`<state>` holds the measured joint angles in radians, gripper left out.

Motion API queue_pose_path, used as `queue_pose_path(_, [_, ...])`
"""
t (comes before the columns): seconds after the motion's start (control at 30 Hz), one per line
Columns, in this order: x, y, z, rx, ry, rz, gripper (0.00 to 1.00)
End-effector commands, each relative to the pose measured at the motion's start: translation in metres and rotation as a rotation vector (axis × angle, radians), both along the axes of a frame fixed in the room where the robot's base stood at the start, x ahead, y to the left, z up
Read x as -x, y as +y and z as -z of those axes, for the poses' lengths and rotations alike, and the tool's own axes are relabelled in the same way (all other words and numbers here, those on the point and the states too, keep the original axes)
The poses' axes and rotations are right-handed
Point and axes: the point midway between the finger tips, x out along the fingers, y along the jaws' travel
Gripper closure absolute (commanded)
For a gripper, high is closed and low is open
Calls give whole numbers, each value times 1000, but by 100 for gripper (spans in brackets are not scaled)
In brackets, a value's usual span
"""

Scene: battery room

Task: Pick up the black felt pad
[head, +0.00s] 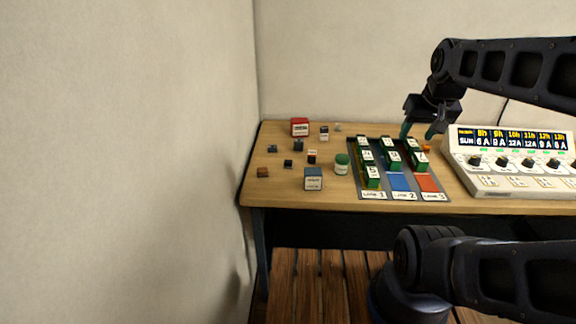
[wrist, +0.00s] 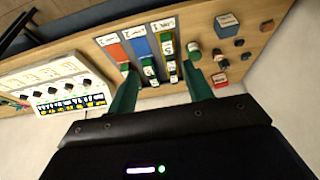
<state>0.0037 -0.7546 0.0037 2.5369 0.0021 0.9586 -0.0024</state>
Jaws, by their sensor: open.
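Several small dark pieces lie on the left part of the wooden table. The black felt pad may be the small black piece (head: 288,163) there, but it is too small to tell it surely from the other dark pieces. My gripper (head: 418,133) is over the back of the lane tray, well to the right of these pieces. In the wrist view my gripper (wrist: 160,62) has its two green fingers apart, with nothing held between them. The green blocks on the lanes show beyond the fingertips.
The lane tray (head: 408,194) holds several green blocks. A control box (head: 510,187) with dials stands on the right. A red box (head: 299,127), a blue-grey box (head: 313,179) and a green-lidded jar (head: 342,164) stand left of the tray. A wall borders the table's left side.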

Motion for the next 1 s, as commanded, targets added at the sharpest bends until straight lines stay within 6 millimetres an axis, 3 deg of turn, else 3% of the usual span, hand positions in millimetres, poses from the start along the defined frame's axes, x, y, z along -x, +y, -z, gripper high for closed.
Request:
queue_pose_path(0.37, [-10, 4, -2, 10, 11, -34, 49])
queue_pose_path(0.67, [-71, 31, -7, 72, 70, -239, 49])
queue_pose_path(1.0, [-146, 78, 4, 141, 136, -498, 49])
